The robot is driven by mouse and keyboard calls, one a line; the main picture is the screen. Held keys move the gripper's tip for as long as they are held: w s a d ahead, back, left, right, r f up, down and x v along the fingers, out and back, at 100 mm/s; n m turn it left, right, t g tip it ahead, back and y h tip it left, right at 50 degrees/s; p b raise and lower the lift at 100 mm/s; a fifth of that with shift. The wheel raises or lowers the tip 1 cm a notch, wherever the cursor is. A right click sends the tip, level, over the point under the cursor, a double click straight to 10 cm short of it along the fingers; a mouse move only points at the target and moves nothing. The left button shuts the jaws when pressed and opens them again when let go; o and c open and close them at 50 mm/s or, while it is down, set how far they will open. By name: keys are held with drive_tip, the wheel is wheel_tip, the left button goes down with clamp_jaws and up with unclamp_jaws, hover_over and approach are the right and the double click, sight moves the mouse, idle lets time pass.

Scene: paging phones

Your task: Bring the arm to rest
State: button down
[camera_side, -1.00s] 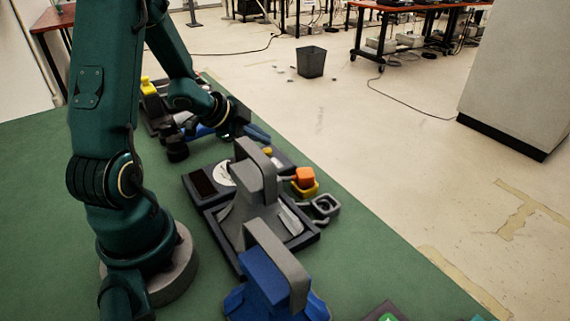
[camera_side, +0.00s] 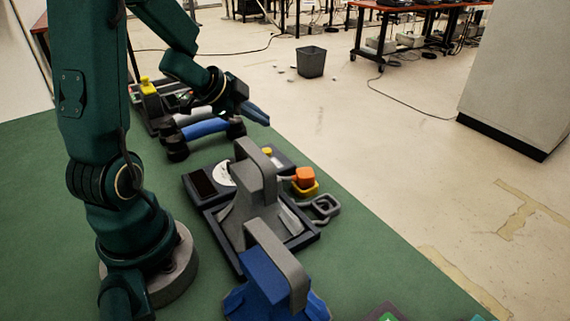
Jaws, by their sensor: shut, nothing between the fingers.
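My gripper (camera_side: 256,113) is shut and empty. It is raised above the table near its far right edge, with its blue fingers pointing right. Below and to the left of it lies a blue handset (camera_side: 205,130) with dark ends. The gripper appears apart from the handset. My arm reaches from the base at the left toward the back of the table.
Orange and yellow blocks (camera_side: 304,181) sit at the right edge. Another phone unit with a yellow part (camera_side: 148,87) is behind. The green table (camera_side: 50,210) is clear at left.

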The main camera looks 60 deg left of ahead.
wheel_tip(320, 180, up, 2)
drive_tip(key=shift+f, duration=0.1)
idle(0.4)
drive_tip(key=shift+f, duration=3.7)
drive_tip(key=shift+w+r, duration=0.1)
drive_tip(key=shift+r, duration=1.4)
wheel_tip(320, 180, up, 6)
idle(0.6)
